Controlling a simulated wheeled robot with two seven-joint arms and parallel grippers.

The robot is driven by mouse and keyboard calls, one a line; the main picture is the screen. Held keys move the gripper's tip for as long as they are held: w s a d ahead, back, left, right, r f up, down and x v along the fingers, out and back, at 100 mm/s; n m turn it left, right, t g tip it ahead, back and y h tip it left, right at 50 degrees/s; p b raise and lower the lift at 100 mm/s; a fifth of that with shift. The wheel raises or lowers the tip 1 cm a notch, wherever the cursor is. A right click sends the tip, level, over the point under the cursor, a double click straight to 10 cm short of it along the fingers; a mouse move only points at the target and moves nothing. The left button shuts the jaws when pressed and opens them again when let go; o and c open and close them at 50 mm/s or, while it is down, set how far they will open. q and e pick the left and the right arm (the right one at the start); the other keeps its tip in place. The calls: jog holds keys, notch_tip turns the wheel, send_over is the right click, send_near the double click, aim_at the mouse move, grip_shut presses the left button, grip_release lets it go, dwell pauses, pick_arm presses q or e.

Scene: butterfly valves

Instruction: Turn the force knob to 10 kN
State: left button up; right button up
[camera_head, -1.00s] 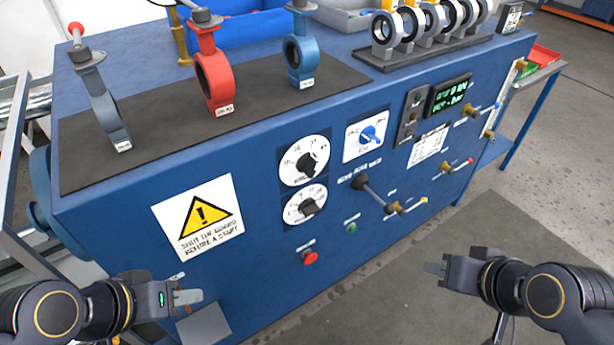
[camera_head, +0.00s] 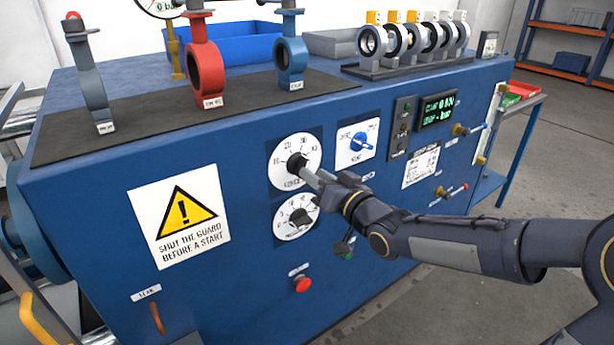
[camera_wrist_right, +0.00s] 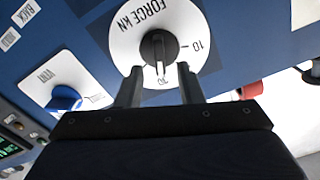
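The force knob (camera_head: 297,161) is a black knob on the upper white dial (camera_head: 283,179) of the blue panel. In the right wrist view the force knob (camera_wrist_right: 158,46) appears on its dial (camera_wrist_right: 127,40), marked FORCE kN, upside down. Its white pointer line faces the 20 mark; the 10 mark is to the right there. My right gripper (camera_head: 311,176) is at the dial, its tips close to the knob. In the wrist view the right gripper (camera_wrist_right: 158,74) is open, fingertips apart near the knob's lower edge; contact cannot be told. My left gripper is out of view.
A second dial (camera_head: 283,222) sits just below, partly behind my right gripper. A blue selector knob (camera_head: 361,140) is to the right and a red button (camera_head: 302,285) is below. Valves (camera_head: 207,70) stand on the bench top above.

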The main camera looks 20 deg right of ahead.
aim_at(297, 161)
jog(key=shift+x, duration=1.6)
jog(key=shift+c, duration=0.4)
grip_shut()
jog(key=shift+s+a+f+n+b, duration=0.1)
jog(key=shift+n+b, duration=3.2)
jog(key=shift+n, duration=1.2)
jog(key=shift+a+f+n+b, duration=0.1)
jog(key=shift+n+b, duration=3.2)
jog(key=shift+n, duration=1.2)
